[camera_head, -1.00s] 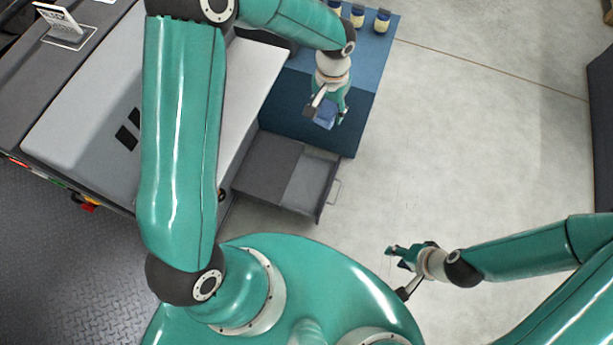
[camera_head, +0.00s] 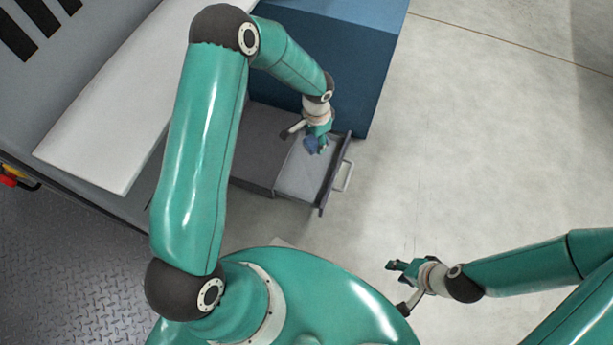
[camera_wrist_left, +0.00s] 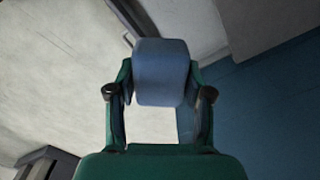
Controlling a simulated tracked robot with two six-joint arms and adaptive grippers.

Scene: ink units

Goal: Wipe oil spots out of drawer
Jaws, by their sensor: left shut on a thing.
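My left gripper (camera_head: 318,140) is shut on a blue cloth (camera_head: 311,145) and holds it over the light front part of the open drawer (camera_head: 301,180). In the left wrist view the cloth (camera_wrist_left: 161,70) hangs between the two fingers of the gripper (camera_wrist_left: 160,95). I cannot tell whether the cloth touches the drawer floor. No oil spots can be made out; the gripper and cloth hide part of the drawer. My right gripper (camera_head: 392,268) is over bare floor at the lower right, away from the drawer; its fingers are too small to read.
A blue cabinet (camera_head: 370,60) stands just behind the drawer. The drawer's handle (camera_head: 344,176) sticks out to the right. A grey machine with a light panel (camera_head: 110,110) is at the left. Open concrete floor (camera_head: 480,130) lies to the right.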

